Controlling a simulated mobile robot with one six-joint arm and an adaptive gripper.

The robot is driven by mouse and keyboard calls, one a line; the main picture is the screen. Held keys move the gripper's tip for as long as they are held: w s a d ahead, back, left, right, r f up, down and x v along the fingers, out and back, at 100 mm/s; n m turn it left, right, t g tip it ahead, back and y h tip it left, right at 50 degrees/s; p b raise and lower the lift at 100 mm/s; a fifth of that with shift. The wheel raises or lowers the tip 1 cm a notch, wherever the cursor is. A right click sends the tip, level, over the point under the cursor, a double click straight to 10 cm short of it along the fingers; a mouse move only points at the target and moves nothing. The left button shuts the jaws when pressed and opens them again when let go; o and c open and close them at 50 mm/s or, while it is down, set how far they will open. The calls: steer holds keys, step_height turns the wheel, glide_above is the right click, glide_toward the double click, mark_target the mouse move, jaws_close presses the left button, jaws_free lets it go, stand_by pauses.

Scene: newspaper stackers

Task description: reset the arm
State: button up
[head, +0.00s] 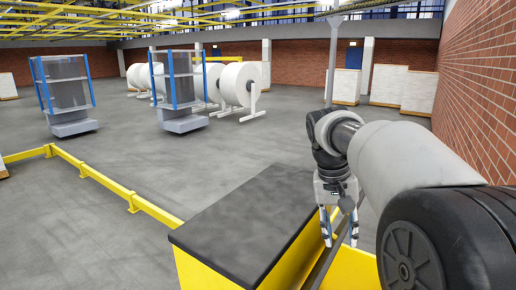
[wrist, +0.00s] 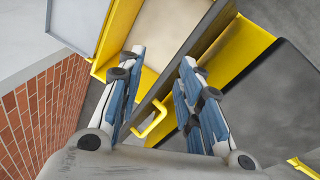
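My gripper (head: 341,238) hangs downward at the end of my arm, right of the middle in the head view. Its two blue-and-grey fingers are apart and nothing shows between them. In the wrist view my gripper (wrist: 162,58) also shows open and empty, with the fingers spread on both sides of a dark rail. A yellow handle (wrist: 155,122) shows between the fingers there. My gripper is beside the right edge of a black-topped yellow unit (head: 245,228); whether it touches anything I cannot tell.
A brick wall (head: 490,80) runs along the right. A low yellow barrier (head: 105,182) crosses the left floor. Two blue-framed wheeled racks (head: 68,85) (head: 182,80) and white paper rolls (head: 238,84) stand farther back. Pale stacks (head: 403,87) stand at the back right. The grey floor between is open.

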steer(key=s+a+f+n+t+y+b, duration=0.1)
steer(key=s+f+b, duration=0.4)
steer(key=s, duration=0.8)
steer(key=s+a+f+n+t+y+b, duration=0.1)
steer(key=s+f+b, duration=0.4)
steer(key=s+f, duration=0.7)
steer(key=s+a+n+t, duration=0.1)
steer(key=s+a+t, duration=0.1)
steer(key=shift+s+a+f+y+b, duration=0.2)
steer(key=shift+s+a+y+b, duration=0.05)
steer(key=shift+a+y+b, duration=0.05)
